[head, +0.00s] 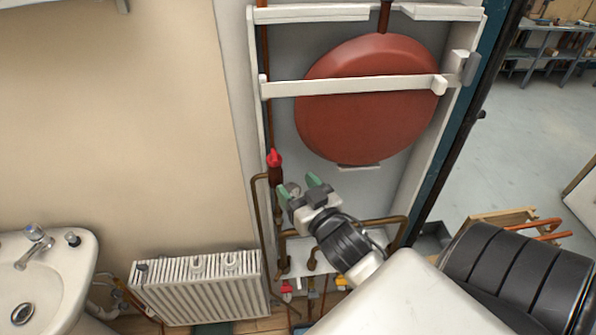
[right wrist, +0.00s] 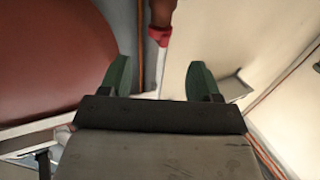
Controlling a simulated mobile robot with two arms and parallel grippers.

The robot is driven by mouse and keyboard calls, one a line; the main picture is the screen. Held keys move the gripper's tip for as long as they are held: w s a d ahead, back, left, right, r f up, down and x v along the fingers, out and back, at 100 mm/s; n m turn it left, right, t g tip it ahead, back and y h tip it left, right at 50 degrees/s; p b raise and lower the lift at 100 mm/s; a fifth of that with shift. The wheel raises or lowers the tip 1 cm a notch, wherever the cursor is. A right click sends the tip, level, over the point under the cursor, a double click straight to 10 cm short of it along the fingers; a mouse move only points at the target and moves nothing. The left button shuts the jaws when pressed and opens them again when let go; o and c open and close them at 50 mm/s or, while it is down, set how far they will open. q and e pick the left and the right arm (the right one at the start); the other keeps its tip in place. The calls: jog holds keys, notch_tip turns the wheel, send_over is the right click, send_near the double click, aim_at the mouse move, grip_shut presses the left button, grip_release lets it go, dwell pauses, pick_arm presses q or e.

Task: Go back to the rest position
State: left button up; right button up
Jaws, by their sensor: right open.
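My right gripper (head: 299,187) is in front of the lower part of the white frame, below the red tank. Its green fingertips are apart and hold nothing. In the right wrist view the two green fingers (right wrist: 163,78) are spread, with a dark red part with a bright red collar (right wrist: 158,35) beyond them. In the head view a red valve handle (head: 274,158) on the copper pipe is just up and left of the fingertips, with a visible gap. My left gripper is not in view.
The red tank (head: 365,90) sits behind a white crossbar (head: 350,87). Copper pipes (head: 256,205) run close around my gripper. A white radiator (head: 200,285) and a washbasin (head: 75,265) stand at the left. Bare wall (head: 110,130) is at upper left, open floor (head: 520,110) at right.

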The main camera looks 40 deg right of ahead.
dwell(0.4)
jog(key=s+a+f+n+g+y+b, duration=0.1)
jog(key=s+f+g+b, duration=0.15)
jog(key=f, duration=1.05)
jog(key=s+a+f+g+b, duration=0.1)
jog(key=s+f+g, duration=0.15)
jog(key=f, duration=1.15)
jog(key=s+a+f+n+g+y+b, duration=0.1)
jog(key=s+a+f+g+b, duration=0.15)
jog(key=f, duration=1.05)
jog(key=s+a+f+n+g+b, duration=0.2)
jog(key=s+f+g, duration=0.7)
jog(key=s+f, duration=1.5)
jog(key=s+a+b, duration=0.1)
jog(key=s+b, duration=0.1)
jog(key=s, duration=0.1)
jog(key=shift+f+y, duration=0.25)
jog(key=shift+y, duration=0.05)
jog(key=shift+c, duration=0.4)
